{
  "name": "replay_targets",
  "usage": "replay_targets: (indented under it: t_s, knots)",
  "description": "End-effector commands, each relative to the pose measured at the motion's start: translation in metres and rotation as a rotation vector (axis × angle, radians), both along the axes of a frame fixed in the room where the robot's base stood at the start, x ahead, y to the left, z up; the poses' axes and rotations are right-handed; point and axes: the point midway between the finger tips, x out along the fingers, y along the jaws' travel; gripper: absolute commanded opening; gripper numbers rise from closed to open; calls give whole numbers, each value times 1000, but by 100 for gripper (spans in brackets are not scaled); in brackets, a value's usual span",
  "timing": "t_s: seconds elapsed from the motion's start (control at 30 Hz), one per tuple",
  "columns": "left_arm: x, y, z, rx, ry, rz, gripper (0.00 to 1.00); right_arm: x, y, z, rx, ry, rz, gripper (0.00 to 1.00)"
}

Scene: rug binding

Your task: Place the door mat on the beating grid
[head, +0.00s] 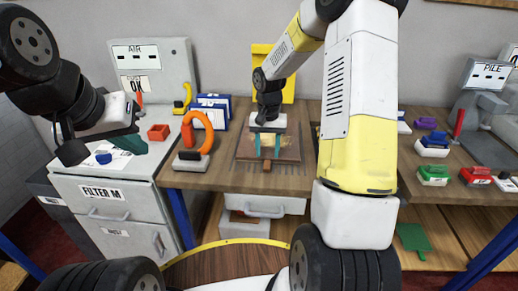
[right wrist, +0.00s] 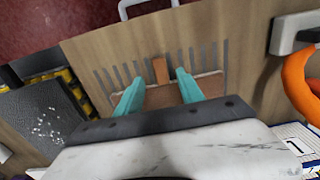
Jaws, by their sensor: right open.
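An orange looped tool (head: 198,130) stands left of the grid, also at the right wrist view's right edge (right wrist: 298,80). A dark speckled pad (right wrist: 40,120) lies on the grid's other side. An orange-red box (head: 158,132) sits on the cabinet. My right arm hides part of the table.

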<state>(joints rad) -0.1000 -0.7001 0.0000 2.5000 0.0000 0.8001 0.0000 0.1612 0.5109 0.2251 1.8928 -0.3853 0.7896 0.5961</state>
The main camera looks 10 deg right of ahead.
Motion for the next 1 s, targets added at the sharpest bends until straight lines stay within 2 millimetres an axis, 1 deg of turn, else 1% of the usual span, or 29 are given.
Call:
replay_targets:
  t_s: [0.03,0.2,0.47,0.57,0.67,0.7,0.77,0.8,0.87,0.9,0.97,1.0]
  knots:
    - [0,0,0,0,0,0,0,1,0,13,0,-5,1,45]
    - [0,0,0,0,0,0,0,1,1,45,0,-4,2,45]
    - [0,0,0,0,0,0,0,-3,1,73,0,-10,8,45]
    - [0,0,0,0,0,0,0,-16,1,96,-2,-45,30,45]
    - [0,0,0,0,0,0,0,-41,3,130,-1,-106,69,45]
    - [0,0,0,0,0,0,0,-53,4,144,1,-136,87,45]
    - [0,0,0,0,0,0,0,-74,5,163,6,-181,115,45]
    - [0,0,0,0,0,0,0,-88,6,175,10,-210,134,45]
    - [0,0,0,0,0,0,0,-109,7,189,18,-256,160,45]
    - [0,0,0,0,0,0,0,-124,8,198,23,-288,179,45]
    - [0,0,0,0,0,0,0,-146,10,208,34,-335,203,45]
    - [0,0,0,0,0,0,0,-160,11,214,43,-367,220,45]
